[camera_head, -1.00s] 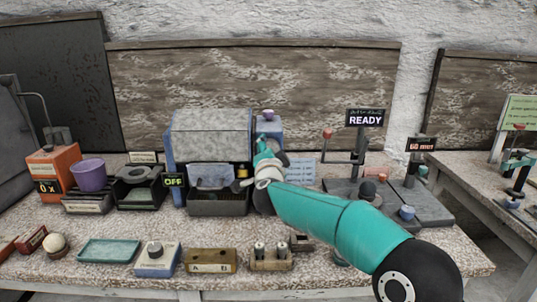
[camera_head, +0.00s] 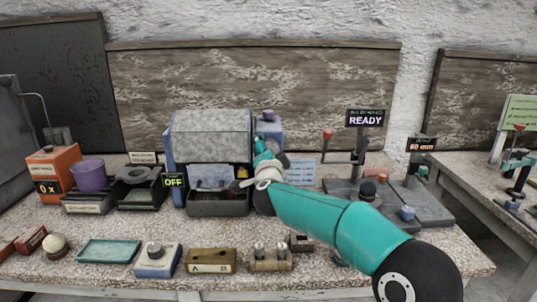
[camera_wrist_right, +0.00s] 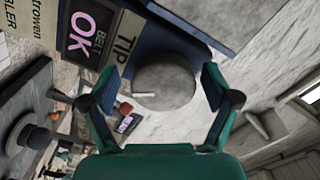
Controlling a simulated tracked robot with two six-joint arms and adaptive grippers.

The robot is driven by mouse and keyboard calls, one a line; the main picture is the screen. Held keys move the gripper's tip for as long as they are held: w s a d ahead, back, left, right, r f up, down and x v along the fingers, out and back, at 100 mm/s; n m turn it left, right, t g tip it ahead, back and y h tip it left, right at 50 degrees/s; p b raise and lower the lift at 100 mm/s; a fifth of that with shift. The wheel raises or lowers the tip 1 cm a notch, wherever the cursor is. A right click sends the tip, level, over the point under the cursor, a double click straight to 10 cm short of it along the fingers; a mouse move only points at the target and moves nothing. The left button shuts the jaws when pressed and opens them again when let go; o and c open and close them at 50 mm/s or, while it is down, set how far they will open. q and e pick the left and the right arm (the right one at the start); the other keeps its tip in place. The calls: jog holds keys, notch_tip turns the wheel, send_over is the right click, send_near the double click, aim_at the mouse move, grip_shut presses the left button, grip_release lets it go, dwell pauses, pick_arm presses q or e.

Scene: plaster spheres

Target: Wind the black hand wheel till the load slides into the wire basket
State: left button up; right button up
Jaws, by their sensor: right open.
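My right gripper shows in the wrist view (camera_wrist_right: 160,82), open, its two fingers on either side of a grey round knob with a pale line. I cannot tell whether the fingers touch it. In the head view my right gripper (camera_head: 264,153) is at the right side of a grey-topped machine with blue sides (camera_head: 211,133). A dark open bin (camera_head: 218,209) stands at the machine's front below a pale plate (camera_head: 212,178). I cannot make out the load, and no black hand wheel or wire basket is clearly identifiable. My left gripper is out of view.
A green tray (camera_head: 108,251) and small blocks line the front edge.

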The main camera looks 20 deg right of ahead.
jog(key=shift+s, duration=0.1)
jog(key=v, duration=1.1)
jog(key=shift+s, duration=0.35)
jog(key=shift+a, duration=0.15)
